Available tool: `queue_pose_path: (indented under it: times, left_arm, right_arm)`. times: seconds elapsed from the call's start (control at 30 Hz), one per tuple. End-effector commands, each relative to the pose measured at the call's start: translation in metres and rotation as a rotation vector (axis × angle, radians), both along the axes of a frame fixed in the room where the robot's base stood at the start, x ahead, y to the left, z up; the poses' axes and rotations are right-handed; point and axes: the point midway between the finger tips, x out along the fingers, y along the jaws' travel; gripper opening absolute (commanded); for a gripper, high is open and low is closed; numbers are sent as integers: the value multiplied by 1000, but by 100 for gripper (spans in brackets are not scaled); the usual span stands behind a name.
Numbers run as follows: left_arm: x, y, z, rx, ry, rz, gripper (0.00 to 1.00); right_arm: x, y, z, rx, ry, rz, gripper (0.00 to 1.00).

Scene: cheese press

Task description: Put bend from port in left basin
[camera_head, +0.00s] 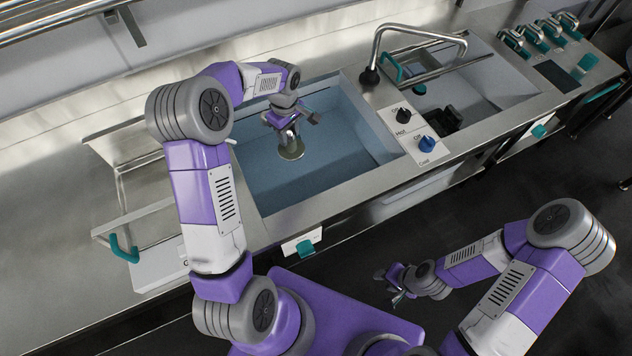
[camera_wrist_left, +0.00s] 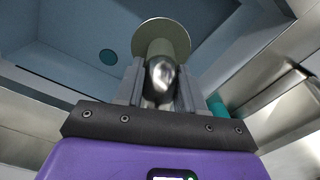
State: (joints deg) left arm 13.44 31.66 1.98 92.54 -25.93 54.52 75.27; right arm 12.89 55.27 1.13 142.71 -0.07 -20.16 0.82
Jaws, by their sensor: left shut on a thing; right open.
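The bend (camera_wrist_left: 161,75) is a metal pipe piece with a round flange (camera_wrist_left: 161,34). My left gripper (camera_wrist_left: 160,88) is shut on it, with one finger on each side of the metal. In the head view, my left gripper (camera_head: 285,128) is over the left basin (camera_head: 330,165), and the flange of the bend (camera_head: 291,149) shows below it. I cannot tell how far the bend is above the basin floor. My right gripper (camera_head: 397,291) is open and empty, over the dark floor in front of the counter. The port is not identifiable in these views.
A tap (camera_head: 420,30) and a panel with hot and cold knobs (camera_head: 415,130) stand right of the left basin. A second basin (camera_head: 480,85) lies beyond, with a dark object in it. A rack with a teal handle (camera_head: 125,250) is on the left.

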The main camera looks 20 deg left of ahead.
Motion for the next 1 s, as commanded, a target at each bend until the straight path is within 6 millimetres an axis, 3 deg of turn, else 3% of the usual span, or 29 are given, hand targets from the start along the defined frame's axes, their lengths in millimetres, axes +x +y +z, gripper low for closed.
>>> queue_pose_path:
  times: [0.03,0.1,0.33,0.5,0.67,1.0]
  left_arm:
    - [0,0,-28,0,-1,0,0]
    - [0,0,-52,0,0,0,0]
    - [0,0,-116,-1,-1,-1,0]
    - [0,-1,-142,-3,-4,1,0]
    - [0,-1,-153,-3,-4,-1,0]
    - [0,-1,-199,-4,-3,-1,0]
  right_arm:
    - [0,0,-24,0,0,0,43]
    - [0,0,-42,0,0,0,43]
    - [0,0,-89,0,0,0,43]
    - [0,0,-107,0,0,0,43]
    - [0,0,-113,0,-1,0,43]
    - [0,0,-127,0,-1,0,43]
